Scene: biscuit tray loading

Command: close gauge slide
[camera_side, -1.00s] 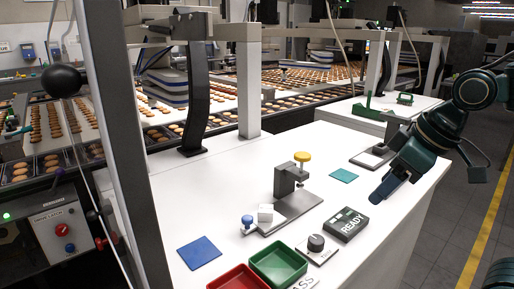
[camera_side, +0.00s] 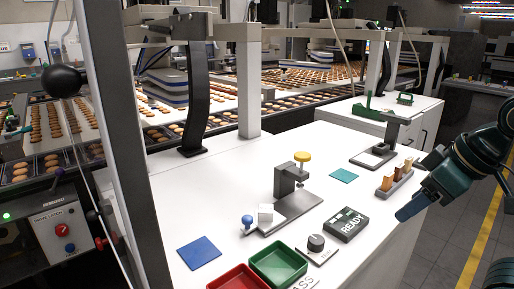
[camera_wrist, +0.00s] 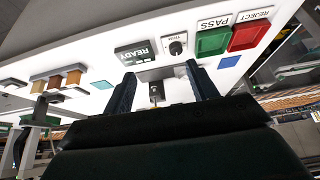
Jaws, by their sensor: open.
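The gauge (camera_side: 284,182) stands on the white bench in the side view, a grey upright with a yellow knob (camera_side: 302,156) on a flat grey base. A white block (camera_side: 265,213) sits at the near left end of that base. A blue ball knob (camera_side: 247,220) stands beside the block; I cannot tell how far the slide is out. My gripper (camera_side: 413,189) is open and empty at the bench's right edge, well apart from the gauge. In the wrist view its two fingers (camera_wrist: 161,69) are spread, with part of a grey device visible between them.
A READY box (camera_side: 348,225), a dial (camera_side: 316,243), a green tray (camera_side: 279,264) and a red tray (camera_side: 238,279) lie in front of the gauge. A rack of coloured blocks (camera_side: 394,181) stands close to my gripper. Blue (camera_side: 199,252) and teal (camera_side: 344,175) pads lie flat.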

